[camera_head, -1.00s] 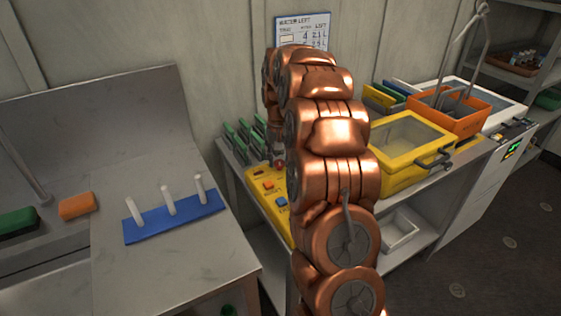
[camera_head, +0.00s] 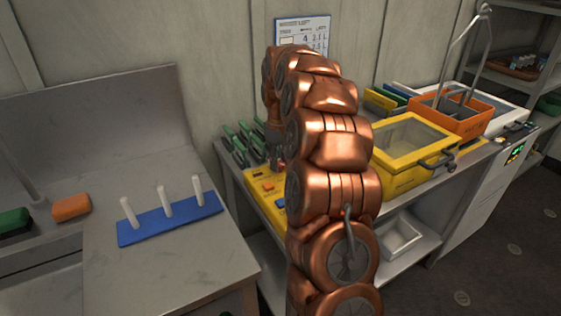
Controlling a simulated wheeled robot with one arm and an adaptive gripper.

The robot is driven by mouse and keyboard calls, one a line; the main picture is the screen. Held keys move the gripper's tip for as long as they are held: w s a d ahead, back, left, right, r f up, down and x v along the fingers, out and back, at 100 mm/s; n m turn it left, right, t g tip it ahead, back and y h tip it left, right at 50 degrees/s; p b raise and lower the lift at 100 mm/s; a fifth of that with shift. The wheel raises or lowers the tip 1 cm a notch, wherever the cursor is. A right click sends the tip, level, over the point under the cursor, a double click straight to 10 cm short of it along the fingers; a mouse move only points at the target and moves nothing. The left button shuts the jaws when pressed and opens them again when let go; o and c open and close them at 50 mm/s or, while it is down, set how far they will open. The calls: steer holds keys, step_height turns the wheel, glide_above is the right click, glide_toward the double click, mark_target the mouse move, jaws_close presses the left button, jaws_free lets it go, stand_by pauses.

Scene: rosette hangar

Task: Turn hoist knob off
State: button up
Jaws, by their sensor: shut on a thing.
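A yellow control panel (camera_head: 256,192) lies on the bench near the wall, partly behind my copper arm. It carries an orange button (camera_head: 268,187) and a blue button (camera_head: 280,202). My gripper (camera_head: 277,162) points down at the far end of this panel. It is shut on what appears to be the hoist knob, which the fingers and arm hide. The knob's angle cannot be seen.
Green-handled tools (camera_head: 240,142) stand close left of my gripper. A yellow lidded box (camera_head: 405,175) and an orange bin (camera_head: 466,124) are to the right. A blue peg board (camera_head: 150,231) lies on the left counter.

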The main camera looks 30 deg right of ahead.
mark_target(280, 163)
steer(key=shift+n, duration=0.5)
steer(key=o, duration=1.2)
steer(key=shift+c, duration=0.2)
steer(key=shift+r, duration=0.1)
step_height(280, 163, up, 12)
steer(key=shift+a, duration=0.1)
stand_by(0.5)
